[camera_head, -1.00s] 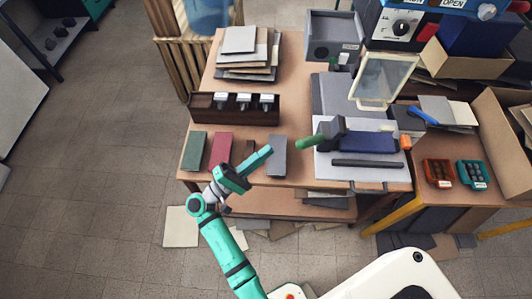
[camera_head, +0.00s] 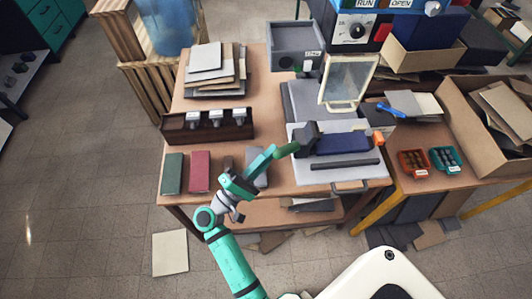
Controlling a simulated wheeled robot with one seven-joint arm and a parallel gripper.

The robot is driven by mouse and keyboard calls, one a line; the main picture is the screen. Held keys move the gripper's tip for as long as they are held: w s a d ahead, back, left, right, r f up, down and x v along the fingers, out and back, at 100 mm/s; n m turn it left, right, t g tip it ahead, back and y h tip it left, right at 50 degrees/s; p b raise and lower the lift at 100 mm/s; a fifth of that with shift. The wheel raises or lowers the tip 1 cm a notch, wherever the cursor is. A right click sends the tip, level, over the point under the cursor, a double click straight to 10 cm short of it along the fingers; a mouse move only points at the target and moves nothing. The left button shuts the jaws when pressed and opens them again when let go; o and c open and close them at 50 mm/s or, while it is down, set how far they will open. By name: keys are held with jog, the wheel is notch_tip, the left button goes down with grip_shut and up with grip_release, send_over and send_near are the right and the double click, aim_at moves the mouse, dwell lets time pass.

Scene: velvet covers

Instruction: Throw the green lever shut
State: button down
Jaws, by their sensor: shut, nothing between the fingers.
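The green lever (camera_head: 288,151) sticks out to the left from the dark hinge block of the press (camera_head: 309,139) on the right half of the wooden table. A dark blue cover lies on the press bed. My gripper (camera_head: 270,153) is shut and empty. Its teal fingers point up and right, and their tips are at or very close to the lever's free left end. I cannot tell whether they touch it. My gripper partly hides the grey cover (camera_head: 262,181) at the table's front edge.
Green (camera_head: 173,173) and red (camera_head: 200,171) covers lie left of my gripper. A dark stamp rack (camera_head: 208,137) stands behind them. A clear guard panel (camera_head: 347,84) in a cream frame stands behind the press. A control box (camera_head: 385,25) is at the back right.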

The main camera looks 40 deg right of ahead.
jog(key=shift+r, duration=0.15)
jog(key=shift+r+m+y, duration=0.2)
jog(key=shift+m+y, duration=0.1)
jog(key=shift+r+m+y, duration=0.25)
jog(key=shift+m+y, duration=0.05)
